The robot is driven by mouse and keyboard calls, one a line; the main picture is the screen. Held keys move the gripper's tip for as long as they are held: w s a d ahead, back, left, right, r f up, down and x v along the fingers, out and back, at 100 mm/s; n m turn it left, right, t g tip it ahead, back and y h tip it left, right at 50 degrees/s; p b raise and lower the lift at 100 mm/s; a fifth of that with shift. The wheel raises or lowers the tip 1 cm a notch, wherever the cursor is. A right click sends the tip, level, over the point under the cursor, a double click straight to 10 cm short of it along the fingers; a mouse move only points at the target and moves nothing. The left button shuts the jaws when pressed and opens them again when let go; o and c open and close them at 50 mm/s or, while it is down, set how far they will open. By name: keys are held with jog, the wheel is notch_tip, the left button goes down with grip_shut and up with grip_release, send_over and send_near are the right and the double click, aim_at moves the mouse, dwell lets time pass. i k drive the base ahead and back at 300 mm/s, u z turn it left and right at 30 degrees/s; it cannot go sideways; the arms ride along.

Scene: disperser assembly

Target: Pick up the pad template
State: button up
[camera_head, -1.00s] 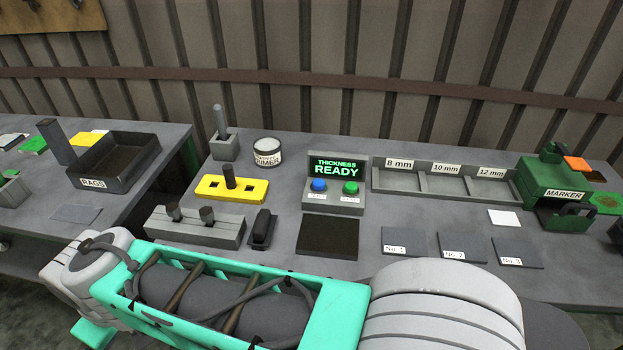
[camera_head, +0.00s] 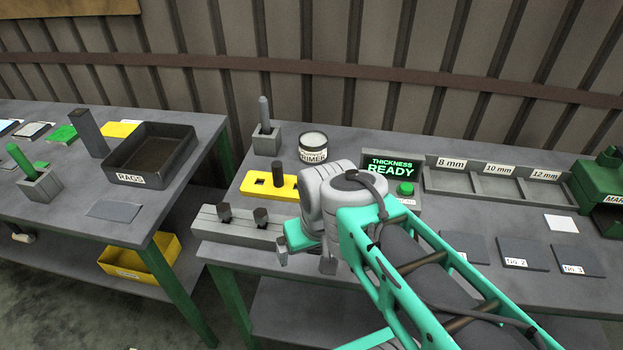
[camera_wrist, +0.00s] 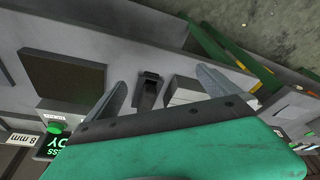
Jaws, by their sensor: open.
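The pad template appears to be the yellow plate (camera_head: 285,190) with a dark upright handle and square openings. It lies on the right-hand table in the head view, behind the grey block, its right end near my arm. I do not see it in the wrist view. My gripper (camera_head: 305,257) is over the table's front part, in front of and right of the yellow plate. In the wrist view my gripper (camera_wrist: 165,85) is open with its fingers apart. A small black object (camera_wrist: 148,90) shows between them, not gripped.
A grey block (camera_head: 235,222) with two dark knobs stands left of my gripper. A primer can (camera_head: 313,147) and a grey holder (camera_head: 266,140) with a rod stand behind. A dark square pad (camera_wrist: 62,82) lies beside the black object. A gap separates the two tables.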

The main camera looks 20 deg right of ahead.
aim_at(278, 186)
jog(key=k, duration=0.5)
jog(key=u, duration=2)
jog(key=i, duration=1.05)
jog(key=z, duration=1.85)
